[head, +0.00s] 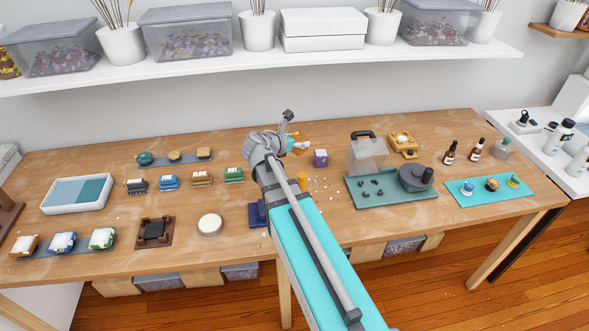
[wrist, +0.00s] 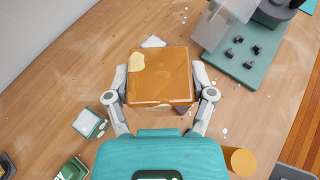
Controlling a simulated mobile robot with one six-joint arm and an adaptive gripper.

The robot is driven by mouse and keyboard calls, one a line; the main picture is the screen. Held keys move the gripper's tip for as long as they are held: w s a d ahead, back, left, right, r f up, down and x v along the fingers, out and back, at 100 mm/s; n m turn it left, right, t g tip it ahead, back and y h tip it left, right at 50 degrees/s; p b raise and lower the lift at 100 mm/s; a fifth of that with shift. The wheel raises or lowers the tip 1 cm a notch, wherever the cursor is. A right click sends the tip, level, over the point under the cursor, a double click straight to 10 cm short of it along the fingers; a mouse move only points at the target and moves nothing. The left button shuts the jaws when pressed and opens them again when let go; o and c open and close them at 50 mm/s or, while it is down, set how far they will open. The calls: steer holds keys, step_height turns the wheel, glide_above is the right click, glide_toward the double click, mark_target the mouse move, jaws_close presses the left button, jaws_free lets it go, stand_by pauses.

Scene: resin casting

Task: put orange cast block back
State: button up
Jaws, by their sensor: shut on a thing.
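The orange cast block (wrist: 160,82) fills the middle of the wrist view, a glossy slab with a cream patch at its upper left corner. My gripper (wrist: 162,92) is shut on it, one finger against each side. It appears held above the wooden table, though the exact height is hard to tell. In the head view the orange cast block (head: 302,138) shows just right of my wrist, and my arm partly hides it.
A row of similar blocks, including another orange one (head: 202,178), stands behind. A green tray (head: 360,205) with a clear container is at right. An orange cylinder (wrist: 240,160) stands near my gripper.

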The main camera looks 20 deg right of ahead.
steer(key=d+f+n+t+b, duration=0.1)
steer(key=d+f+b, duration=0.2)
steer(key=d, duration=0.9)
steer(key=shift+s+f+y, duration=0.15)
steer(key=shift+f+y, duration=0.15)
steer(key=shift+f, duration=0.1)
steer(key=w+a+f+b, duration=0.2)
steer(key=w+b, duration=0.1)
steer(key=w+a+f+b, duration=0.2)
steer(key=w+a+f, duration=0.1)
steer(key=w+a+f+b, duration=0.2)
steer(key=w+f+b, duration=0.1)
steer(key=shift+w+a+f+b, duration=0.15)
steer(key=shift+w+a+b, duration=0.1)
steer(key=shift+w+b, duration=0.1)
steer(key=shift+w+a+f+b, duration=0.35)
steer(key=shift+b, duration=0.05)
steer(key=shift+f, duration=0.1)
